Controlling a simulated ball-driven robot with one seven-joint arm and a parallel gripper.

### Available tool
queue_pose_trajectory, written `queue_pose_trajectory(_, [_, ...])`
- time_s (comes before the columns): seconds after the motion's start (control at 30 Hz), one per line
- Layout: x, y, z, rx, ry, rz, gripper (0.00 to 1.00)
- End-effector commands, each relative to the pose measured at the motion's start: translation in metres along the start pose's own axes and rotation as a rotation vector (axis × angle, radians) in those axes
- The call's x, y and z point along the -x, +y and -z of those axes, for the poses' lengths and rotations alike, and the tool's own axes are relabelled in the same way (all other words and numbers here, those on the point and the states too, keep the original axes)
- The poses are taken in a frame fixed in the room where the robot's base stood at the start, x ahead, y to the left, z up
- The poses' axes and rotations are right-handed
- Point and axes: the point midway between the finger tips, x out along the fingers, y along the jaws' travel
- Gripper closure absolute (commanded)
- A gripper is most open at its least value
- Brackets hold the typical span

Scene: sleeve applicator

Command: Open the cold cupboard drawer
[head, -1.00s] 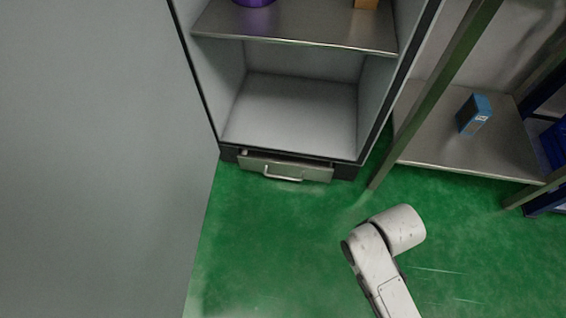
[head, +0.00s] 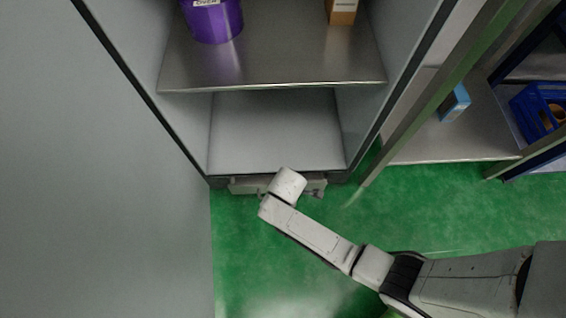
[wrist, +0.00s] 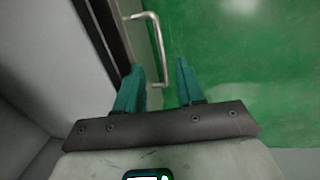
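The cold cupboard drawer (head: 243,186) is a low metal-fronted drawer at the foot of the open cupboard, standing slightly out from it. My arm covers its middle and most of its handle in the head view. In the wrist view, the drawer's bar handle (wrist: 158,48) shows at the upper middle. My gripper (wrist: 157,82) has two teal fingers, apart with a gap between them. The handle's near end lies at the gap between the fingertips. I cannot tell whether the fingers touch it. The fingers are hidden in the head view.
The cupboard shelf (head: 280,70) holds a purple tub (head: 214,20) and an orange-brown box (head: 342,10). A grey panel (head: 100,190) stands at left. Green floor is clear in front.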

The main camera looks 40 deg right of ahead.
Motion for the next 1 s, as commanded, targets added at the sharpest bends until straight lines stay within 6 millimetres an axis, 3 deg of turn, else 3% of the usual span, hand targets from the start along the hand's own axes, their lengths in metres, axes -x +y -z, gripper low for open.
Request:
queue_pose_trajectory(0.03, [-0.014,-0.001,0.000,-0.001,0.000,0.000,0.62])
queue_pose_trajectory(0.2, [-0.046,-0.001,0.000,-0.002,-0.001,0.001,0.62])
queue_pose_trajectory(0.43, [-0.078,-0.001,0.000,-0.003,-0.001,0.001,0.62])
queue_pose_trajectory(0.63, [-0.089,0.000,0.000,-0.003,0.000,0.000,0.62])
queue_pose_trajectory(1.0, [-0.090,0.000,0.000,-0.003,0.000,0.000,0.65])
